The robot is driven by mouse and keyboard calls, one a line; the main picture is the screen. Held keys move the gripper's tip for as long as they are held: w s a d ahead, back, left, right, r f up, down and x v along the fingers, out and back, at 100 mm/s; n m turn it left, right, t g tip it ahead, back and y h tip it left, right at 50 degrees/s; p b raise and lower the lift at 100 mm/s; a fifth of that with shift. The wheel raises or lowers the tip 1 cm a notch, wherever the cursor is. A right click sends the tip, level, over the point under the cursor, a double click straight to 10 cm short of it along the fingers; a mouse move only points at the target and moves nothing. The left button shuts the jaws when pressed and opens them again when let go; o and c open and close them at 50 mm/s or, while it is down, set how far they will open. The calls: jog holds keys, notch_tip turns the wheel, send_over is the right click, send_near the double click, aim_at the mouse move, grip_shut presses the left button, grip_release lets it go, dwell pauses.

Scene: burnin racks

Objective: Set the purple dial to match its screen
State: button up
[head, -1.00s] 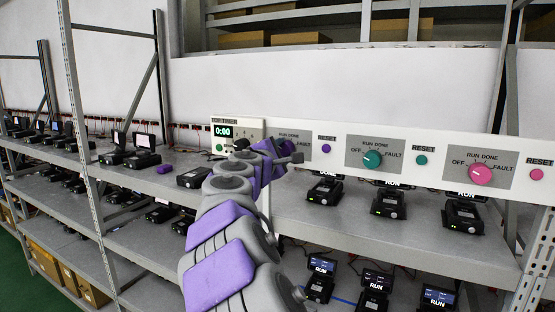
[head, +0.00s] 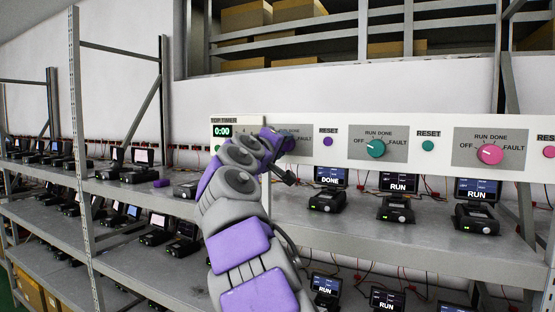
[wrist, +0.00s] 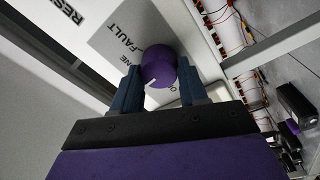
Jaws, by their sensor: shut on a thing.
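The purple dial (wrist: 158,67) sits between the two fingers of my gripper (wrist: 160,88) in the wrist view, and the gripper is shut on it. The dial's white pointer faces the lower left in that view. The FAULT label and the end of DONE show beside it; the other labels are mostly hidden by the fingers. In the head view my gripper (head: 285,144) is at the purple dial's plate, and my arm hides most of it. The screen (head: 330,178) nearest below on the shelf reads DONE.
On the same white panel are a purple reset button (head: 328,142), a teal dial (head: 376,149) and a pink dial (head: 490,154). The two screens (head: 397,184) to the right read RUN. A timer (head: 222,131) at the panel's left shows 0:00.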

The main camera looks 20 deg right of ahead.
jog(key=shift+w+d+f+m+b, duration=0.1)
jog(key=shift+f+m+b, duration=0.15)
jog(key=shift+m, duration=0.3)
jog(key=shift+d+f+m+b, duration=0.1)
jog(key=shift+f+m+b, duration=0.1)
jog(key=shift+m, duration=0.35)
jog(key=shift+r+m, duration=0.15)
jog(key=shift+m, duration=0.25)
jog(key=shift+m+b, duration=0.4)
jog(key=shift+m, duration=1.1)
